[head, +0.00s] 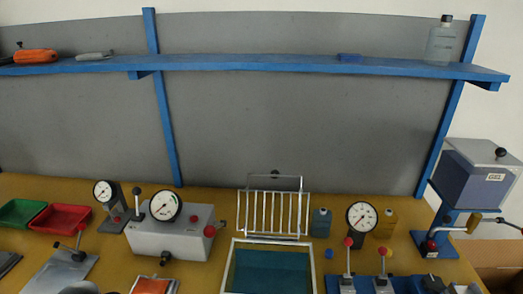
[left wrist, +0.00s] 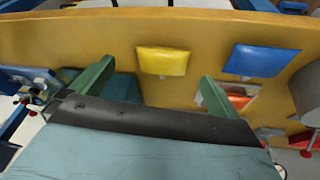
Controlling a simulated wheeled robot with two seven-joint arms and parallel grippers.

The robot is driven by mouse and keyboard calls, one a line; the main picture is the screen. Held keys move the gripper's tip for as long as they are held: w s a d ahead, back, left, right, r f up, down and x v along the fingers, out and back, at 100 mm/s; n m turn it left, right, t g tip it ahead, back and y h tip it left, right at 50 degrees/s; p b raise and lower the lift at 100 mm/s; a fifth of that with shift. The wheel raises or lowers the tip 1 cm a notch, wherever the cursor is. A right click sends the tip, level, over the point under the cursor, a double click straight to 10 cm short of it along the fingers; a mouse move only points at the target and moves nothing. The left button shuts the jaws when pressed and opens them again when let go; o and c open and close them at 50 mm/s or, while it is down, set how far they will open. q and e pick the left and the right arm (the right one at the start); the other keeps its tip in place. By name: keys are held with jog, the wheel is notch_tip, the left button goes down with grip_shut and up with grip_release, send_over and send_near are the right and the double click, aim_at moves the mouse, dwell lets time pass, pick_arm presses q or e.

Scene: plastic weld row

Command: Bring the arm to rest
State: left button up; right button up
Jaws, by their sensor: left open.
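My left gripper (left wrist: 156,72) shows in the left wrist view as two green fingers spread wide apart. It is open, with nothing between the fingertips. Beyond it lie the tan bench top, a yellow pad (left wrist: 163,61) and a blue pad (left wrist: 261,60); neither touches the fingers. I cannot make out either gripper in the head view. My right gripper is in neither view.
The bench (head: 205,270) holds a grey gauge box (head: 150,243), a wire rack (head: 272,212), a teal-floored tray (head: 229,268), lever units and a blue press (head: 437,240). Red (head: 62,219) and green (head: 20,213) trays sit left. A blue shelf (head: 250,62) spans above.

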pick_arm(q)
jog(key=s+a+n+y, duration=0.2)
jog(key=s+a, duration=0.3)
jog(key=s, duration=0.6)
notch_tip(320, 180, down, 26)
jog(key=s+g, duration=0.1)
jog(key=s, duration=0.1)
jog(key=s+a+f+g, duration=0.1)
jog(key=s+a+f, duration=0.1)
jog(key=s+f, duration=1.2)
jog(key=shift+s+a+f+m, duration=0.2)
jog(key=shift+s+a+m, duration=0.1)
jog(key=shift+s, duration=0.8)
